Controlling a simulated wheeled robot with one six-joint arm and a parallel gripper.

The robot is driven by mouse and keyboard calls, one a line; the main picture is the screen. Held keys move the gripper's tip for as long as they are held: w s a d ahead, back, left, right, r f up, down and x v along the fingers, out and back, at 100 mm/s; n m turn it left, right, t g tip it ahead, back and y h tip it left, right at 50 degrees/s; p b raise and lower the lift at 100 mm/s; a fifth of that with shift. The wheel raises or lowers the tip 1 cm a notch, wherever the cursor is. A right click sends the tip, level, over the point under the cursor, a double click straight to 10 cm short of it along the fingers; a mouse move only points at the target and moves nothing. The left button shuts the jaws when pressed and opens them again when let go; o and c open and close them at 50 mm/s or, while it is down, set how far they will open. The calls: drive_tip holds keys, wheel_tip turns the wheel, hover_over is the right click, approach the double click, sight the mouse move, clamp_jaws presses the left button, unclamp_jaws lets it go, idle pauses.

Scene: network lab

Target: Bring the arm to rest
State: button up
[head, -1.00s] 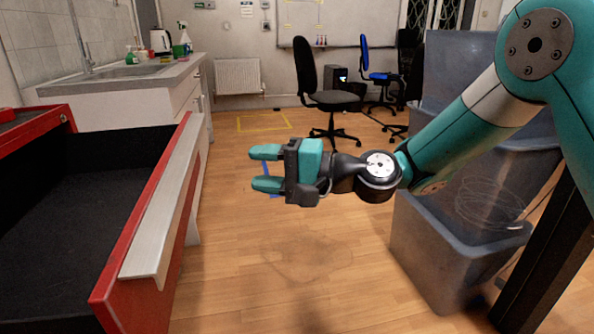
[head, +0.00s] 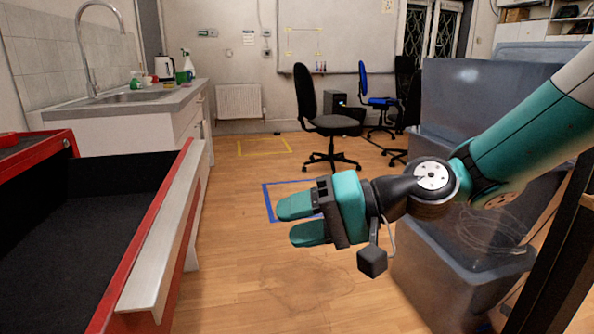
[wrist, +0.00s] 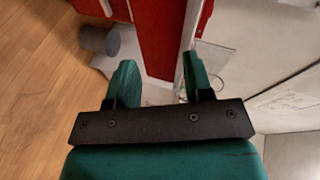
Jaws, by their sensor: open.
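My gripper (head: 294,221) is in the middle of the head view, held out over the open floor and pointing left. Its two teal fingers are apart with nothing between them. In the wrist view my gripper (wrist: 160,80) also shows with its fingers spread and empty. My arm reaches in from the right side of the head view. The gripper is apart from the red-edged bench on the left and the grey bins on the right.
A red-edged bench with a black top (head: 60,215) and a pale rail (head: 160,230) stands at left. Stacked grey bins (head: 450,255) stand at right. Black (head: 325,122) and blue (head: 368,85) chairs stand farther back. A sink counter (head: 150,105) is behind the bench. The middle floor is clear.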

drive_tip(key=s+d+f+n+h, duration=0.3)
drive_tip(key=s+d+n+h, duration=0.2)
drive_tip(key=s+d+h, duration=0.8)
drive_tip(key=s+r+y+p, duration=0.1)
drive_tip(key=r+p, duration=1.2)
drive_tip(key=s+d+r+y+p, duration=0.1)
drive_tip(key=s+r+p, duration=0.1)
drive_tip(key=r+p, duration=1)
drive_tip(key=shift+s+d+r+g+y+p, duration=0.25)
drive_tip(key=shift+d+r+g+y+p, duration=0.05)
drive_tip(key=shift+r+g+y+p, duration=0.15)
drive_tip(key=shift+f, duration=0.1)
